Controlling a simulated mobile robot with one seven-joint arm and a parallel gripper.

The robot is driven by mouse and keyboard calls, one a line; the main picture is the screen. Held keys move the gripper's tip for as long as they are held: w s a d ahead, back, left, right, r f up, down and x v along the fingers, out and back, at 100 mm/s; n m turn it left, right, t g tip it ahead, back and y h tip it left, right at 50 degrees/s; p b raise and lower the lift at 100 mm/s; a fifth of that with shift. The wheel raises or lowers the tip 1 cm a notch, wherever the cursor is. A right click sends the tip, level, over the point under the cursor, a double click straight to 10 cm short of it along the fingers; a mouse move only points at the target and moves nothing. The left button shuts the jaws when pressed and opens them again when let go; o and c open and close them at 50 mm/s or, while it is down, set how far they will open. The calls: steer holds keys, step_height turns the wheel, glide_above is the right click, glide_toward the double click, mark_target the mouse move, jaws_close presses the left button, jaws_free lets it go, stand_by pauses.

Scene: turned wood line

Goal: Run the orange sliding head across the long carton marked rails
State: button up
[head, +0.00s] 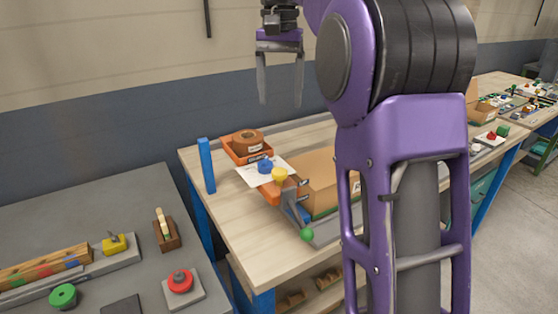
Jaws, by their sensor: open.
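A long brown carton (328,172) lies on the wooden bench, its right part hidden behind my arm; I cannot read any marking on it. An orange piece (268,194), apparently the sliding head, sits at the carton's left end. A yellow knob (279,174) stands above it. A grey bracket (293,209) and a green ball (306,235) are just in front. My gripper (281,102) is open and empty, fingers pointing down, high above the bench; it appears above the bench's back edge in the picture.
An orange tray (238,156) with a brown tape roll (247,142) and a white sheet with a blue disc (264,166) lie behind. A blue post (206,166) stands at the bench's left corner. The grey table (80,215) at left holds a red button (180,281). The bench's front left is clear.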

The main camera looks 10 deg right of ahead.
mark_target(279, 171)
step_height(279, 171, down, 17)
steer(key=b, duration=0.4)
steer(key=shift+s+a+f, duration=0.1)
steer(key=shift+f, duration=0.1)
steer(key=shift+c, duration=0.3)
jaws_close()
stand_by(1.0)
